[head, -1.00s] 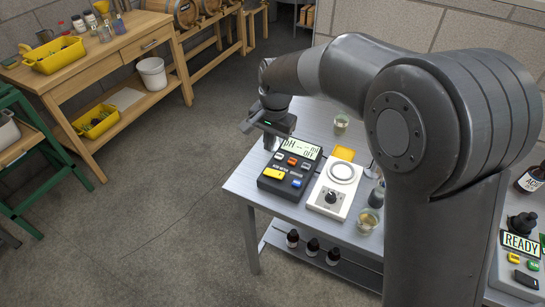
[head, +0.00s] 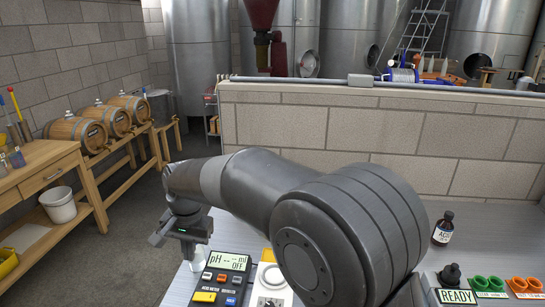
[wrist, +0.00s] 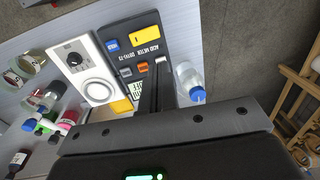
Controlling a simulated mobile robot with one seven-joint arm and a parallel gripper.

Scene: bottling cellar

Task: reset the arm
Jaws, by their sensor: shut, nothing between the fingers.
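My arm reaches left across the grey metal table (head: 370,245). In the head view my gripper (head: 187,243) hangs at its end, at the left of the acid meter (head: 220,284), whose screen reads OFF. In the wrist view the fingers (wrist: 158,75) are shut and empty, in front of the acid meter (wrist: 140,40). A clear bottle with a blue cap (wrist: 189,83) stands close beside the fingers. I cannot tell the gap between them. Part of the fingers is hidden in the head view.
A white stirrer with a knob (wrist: 88,65) is beside the meter, with glass beakers (wrist: 32,64) and small bottles beyond. A brown acid bottle (head: 443,229) and a READY box (head: 457,296) are at the right. A block wall (head: 370,140) rises behind the table. Floor (head: 130,245) is clear at left.

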